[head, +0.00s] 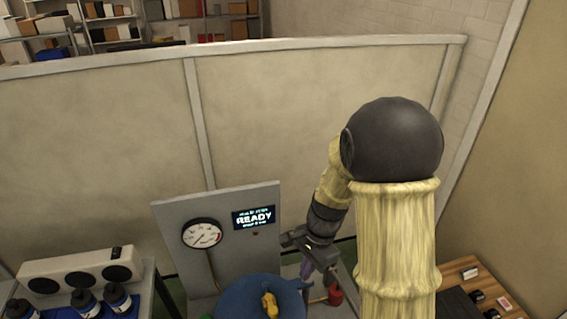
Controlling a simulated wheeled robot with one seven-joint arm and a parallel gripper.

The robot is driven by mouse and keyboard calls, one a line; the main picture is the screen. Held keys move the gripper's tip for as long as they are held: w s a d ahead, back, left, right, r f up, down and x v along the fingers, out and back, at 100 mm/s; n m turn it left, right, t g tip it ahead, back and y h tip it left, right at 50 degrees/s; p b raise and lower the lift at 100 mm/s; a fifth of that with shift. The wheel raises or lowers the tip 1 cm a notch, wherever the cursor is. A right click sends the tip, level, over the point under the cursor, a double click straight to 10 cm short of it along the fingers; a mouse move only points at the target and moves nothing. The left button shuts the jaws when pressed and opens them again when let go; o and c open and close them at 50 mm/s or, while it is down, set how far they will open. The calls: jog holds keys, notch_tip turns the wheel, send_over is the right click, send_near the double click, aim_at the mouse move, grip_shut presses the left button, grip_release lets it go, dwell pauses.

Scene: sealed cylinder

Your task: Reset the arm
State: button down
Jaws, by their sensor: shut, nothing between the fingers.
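My arm rises at the right of the head view, with a pale covered link and a dark round joint. It bends down and away to my gripper (318,262), which is small, dark and partly in shadow. The gripper is shut and holds nothing. It is in front of the grey panel's right edge, above and to the right of a blue round vessel (240,296). A yellow part (270,304) sits on top of the vessel. The lower part of the vessel is cut off by the frame.
A red object (335,296) is near the gripper. Dark bottles (84,302) stand at lower left, a wooden table (462,272) at lower right. A partition wall (90,150) runs behind.

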jog(key=s+d+r+n+t+h, duration=0.2)
jog(key=s+d+r+n+t, duration=0.2)
jog(key=n, duration=0.8)
notch_tip(320, 180, up, 2)
jog(key=s+d, duration=0.1)
jog(key=s, duration=0.1)
jog(key=shift+s+r, duration=0.2)
jog(key=shift+s, duration=0.1)
jog(key=c, duration=1.3)
grip_release()
jog(key=shift+d, duration=0.1)
jog(key=shift+o, duration=0.5)
jog(key=shift+d+f+m+g, duration=0.2)
jog(key=shift+f+m+g, duration=0.1)
jog(key=shift+f, duration=0.2)
jog(key=w+d+f+m+y, duration=0.1)
jog(key=d+f+m+y, duration=0.2)
jog(key=f+m+y, duration=1.4)
jog(key=shift+f+m+y, duration=0.3)
jog(key=shift+f+m, duration=0.05)
jog(key=shift+m, duration=0.45)
jog(key=shift+w, duration=0.1)
